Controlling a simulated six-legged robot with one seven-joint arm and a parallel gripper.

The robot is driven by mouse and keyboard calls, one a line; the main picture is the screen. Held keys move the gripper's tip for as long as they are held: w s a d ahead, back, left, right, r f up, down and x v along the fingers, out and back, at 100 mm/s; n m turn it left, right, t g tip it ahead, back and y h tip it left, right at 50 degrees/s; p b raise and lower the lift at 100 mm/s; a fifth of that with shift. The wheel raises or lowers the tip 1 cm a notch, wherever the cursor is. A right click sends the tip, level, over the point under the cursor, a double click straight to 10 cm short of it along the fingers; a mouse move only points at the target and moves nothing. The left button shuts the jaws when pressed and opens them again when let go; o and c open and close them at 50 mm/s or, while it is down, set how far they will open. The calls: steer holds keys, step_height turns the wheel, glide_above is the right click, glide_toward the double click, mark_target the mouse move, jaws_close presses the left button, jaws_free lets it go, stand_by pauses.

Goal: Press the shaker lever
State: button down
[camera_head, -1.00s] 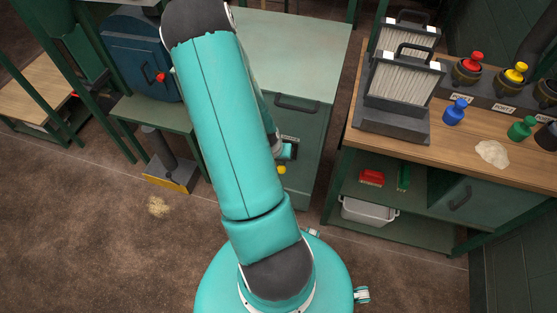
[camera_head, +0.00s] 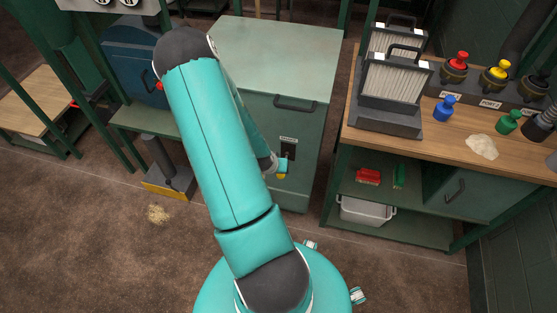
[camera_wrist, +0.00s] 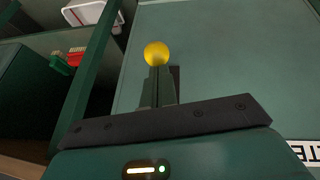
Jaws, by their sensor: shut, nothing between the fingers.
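The shaker lever shows as a yellow ball knob (camera_head: 281,176) low on the front of the green cabinet (camera_head: 302,130), below a dark slot panel with a small label. My gripper (camera_head: 281,166) is at that panel, just above the knob, and partly hides it. In the wrist view the yellow knob (camera_wrist: 157,53) lies right at the tips of my shut fingers (camera_wrist: 157,72). I cannot tell whether they touch it. Nothing is held between the fingers. The lever's shaft is hidden behind the fingers.
A wooden bench (camera_head: 430,133) on the right carries filters, several coloured knobs and bottles, and a powder pile. A white bin (camera_head: 366,212) sits on its lower shelf. A grey pedal-like stand (camera_head: 168,178) is on the floor at left.

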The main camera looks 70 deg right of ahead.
steer(key=shift+s+a+f, duration=0.1)
steer(key=shift+a+f, duration=0.15)
steer(key=shift+f, duration=0.35)
steer(key=shift+a+f, duration=0.2)
steer(key=shift+f, duration=0.35)
steer(key=shift+a+f, duration=0.15)
steer(key=shift+f, duration=0.7)
steer(key=shift+a+f, duration=0.1)
steer(key=shift+f, duration=0.8)
